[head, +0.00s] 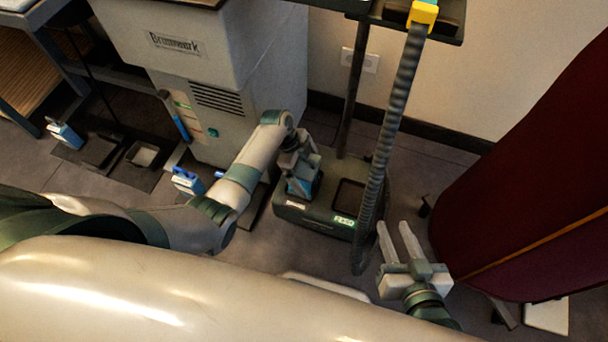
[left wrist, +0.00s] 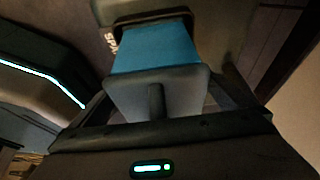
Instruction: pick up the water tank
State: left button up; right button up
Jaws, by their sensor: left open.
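The water tank, a blue body with a grey block on top, is seated in the dark base unit (head: 288,212) at the middle of the head view. In the left wrist view the blue water tank (left wrist: 155,47) fills the upper middle, with its grey block (left wrist: 180,92) nearest me. My left gripper (head: 300,172) reaches down over the tank and hides much of it. Its fingers stand open on either side of the grey block; contact cannot be told. My right gripper (head: 394,230) is open and empty, right of the base unit.
A ribbed hose (head: 383,140) and a dark pole (head: 353,90) rise beside the base. A grey cabinet (head: 240,50) stands behind. Blue-and-white containers (head: 187,181) (head: 65,134) are at left. A dark red padded form (head: 530,190) blocks the right.

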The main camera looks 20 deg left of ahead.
aim_at(314, 171)
pick_arm(q)
jog(key=shift+c, duration=0.3)
jog(key=shift+w, duration=0.1)
jog(key=c, duration=1.9)
jog(key=shift+r, duration=0.25)
pick_arm(e)
jog(key=shift+s+f, duration=0.1)
